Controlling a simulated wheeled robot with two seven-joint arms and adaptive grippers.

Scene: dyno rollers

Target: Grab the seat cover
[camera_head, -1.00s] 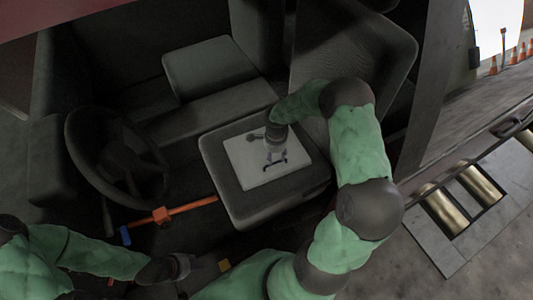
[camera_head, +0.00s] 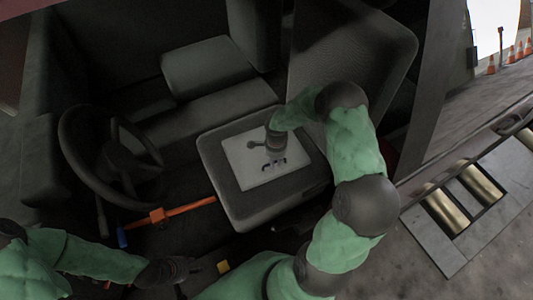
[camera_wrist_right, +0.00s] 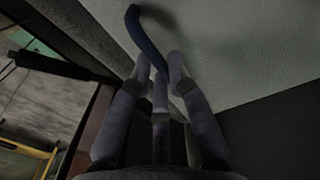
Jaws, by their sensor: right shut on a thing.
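The seat cover (camera_head: 243,169) is a pale, flat rectangular sheet on the dark seat cushion in the middle of the head view. In the right wrist view it is the light textured surface (camera_wrist_right: 245,50) ahead of the fingers.
A steering wheel (camera_head: 108,158) stands left of the seat. An orange bar (camera_head: 190,206) crosses the floor beside the cushion. The backrest (camera_head: 350,65) rises behind. Metal rollers (camera_head: 446,210) lie in the ground at the right.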

